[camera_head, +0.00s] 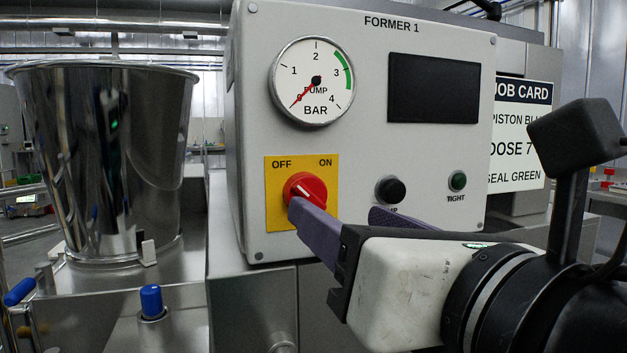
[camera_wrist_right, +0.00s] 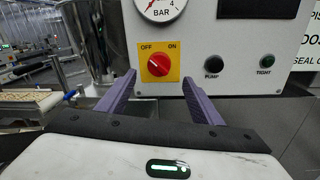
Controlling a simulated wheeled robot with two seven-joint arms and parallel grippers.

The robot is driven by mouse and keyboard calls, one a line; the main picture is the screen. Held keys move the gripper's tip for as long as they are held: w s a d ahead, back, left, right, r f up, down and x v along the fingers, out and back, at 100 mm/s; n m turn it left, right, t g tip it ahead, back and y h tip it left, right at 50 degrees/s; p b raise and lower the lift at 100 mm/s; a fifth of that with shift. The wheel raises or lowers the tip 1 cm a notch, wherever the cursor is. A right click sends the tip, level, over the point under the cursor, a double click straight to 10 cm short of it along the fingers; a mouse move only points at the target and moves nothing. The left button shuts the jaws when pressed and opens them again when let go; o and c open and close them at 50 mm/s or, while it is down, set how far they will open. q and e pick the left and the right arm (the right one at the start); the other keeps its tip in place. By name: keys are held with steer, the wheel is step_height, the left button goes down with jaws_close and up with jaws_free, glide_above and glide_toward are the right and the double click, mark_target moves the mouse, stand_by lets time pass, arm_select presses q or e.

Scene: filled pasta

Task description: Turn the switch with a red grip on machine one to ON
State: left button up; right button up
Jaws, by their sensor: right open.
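The switch with a red grip (camera_head: 306,187) sits on a yellow plate (camera_head: 275,215) marked OFF at left and ON at right. The plate is on the panel labelled FORMER 1 (camera_head: 410,150). The white mark on the grip slants from upper left to lower right, and its upper end lies towards OFF. The grip also shows in the right wrist view (camera_wrist_right: 159,65), between and beyond the fingertips. My right gripper (camera_head: 332,209) is open in front of the panel. One purple finger overlaps the grip's lower edge in the head view; I cannot tell whether they touch. My left gripper is not in view.
A pressure gauge (camera_head: 313,80) near zero and a dark screen (camera_head: 433,88) are above. A black button (camera_head: 390,190) and a green TIGHT lamp (camera_head: 457,181) are right of the switch. A steel hopper (camera_head: 115,150) stands left; a job card (camera_head: 521,130) hangs right.

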mark_target(312, 199)
steer(key=p+x, duration=0.1)
steer(key=x, duration=0.6)
steer(key=shift+w+a+p, duration=0.2)
steer(key=shift+w+p, duration=0.1)
steer(key=shift+w, duration=0.05)
steer(key=shift+w+a, duration=0.25)
steer(key=shift+w, duration=0.2)
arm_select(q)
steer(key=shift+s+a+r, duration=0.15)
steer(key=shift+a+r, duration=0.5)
arm_select(e)
steer(key=c, duration=1.1)
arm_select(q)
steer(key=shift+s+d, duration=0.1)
arm_select(e)
steer(key=shift+o, duration=0.2)
